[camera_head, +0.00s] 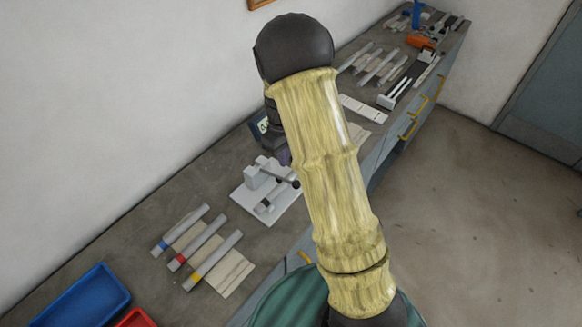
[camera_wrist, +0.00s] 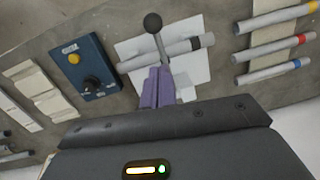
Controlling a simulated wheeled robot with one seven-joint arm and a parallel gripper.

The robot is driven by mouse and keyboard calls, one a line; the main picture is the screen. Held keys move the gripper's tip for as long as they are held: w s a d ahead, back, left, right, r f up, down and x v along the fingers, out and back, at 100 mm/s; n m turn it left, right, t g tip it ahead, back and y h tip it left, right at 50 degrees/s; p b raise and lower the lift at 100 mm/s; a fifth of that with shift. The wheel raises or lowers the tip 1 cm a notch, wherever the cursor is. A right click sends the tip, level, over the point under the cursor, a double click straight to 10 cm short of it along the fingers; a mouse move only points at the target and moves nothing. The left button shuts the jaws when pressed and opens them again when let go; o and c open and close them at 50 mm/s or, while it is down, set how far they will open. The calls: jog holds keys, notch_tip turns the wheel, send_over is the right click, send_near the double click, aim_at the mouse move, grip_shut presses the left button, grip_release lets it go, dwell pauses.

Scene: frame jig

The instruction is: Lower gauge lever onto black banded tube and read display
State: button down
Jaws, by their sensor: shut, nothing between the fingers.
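The gauge stands on a white plate (camera_head: 245,197); the plate also shows in the wrist view (camera_wrist: 135,48). Its lever has a black ball knob (camera_wrist: 152,22) on a grey rod. The black banded tube (camera_wrist: 185,47) lies across the plate, behind the rod, its band to the right of it. My gripper (camera_wrist: 163,70), with purple fingers, is shut and empty, overlapping the rod's lower end in the wrist view; I cannot tell whether they touch. In the head view my arm hides most of the gripper. A small pale display (camera_head: 263,126) shows beside my arm, its reading too small to make out.
Tubes with blue (camera_head: 182,230), red (camera_head: 197,243) and yellow (camera_head: 213,261) bands lie on a pale rack at the front. A blue tray (camera_head: 85,300) stands at the front left. A blue box (camera_wrist: 88,68) with a yellow button and black knob is left of the gauge in the wrist view.

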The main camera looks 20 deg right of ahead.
aim_at(278, 178)
jog(key=s+f+p, duration=0.1)
jog(key=s+d+f, duration=0.1)
jog(key=f, duration=0.1)
jog(key=shift+s+d+f+p, duration=0.2)
jog(key=shift+s+p, duration=0.2)
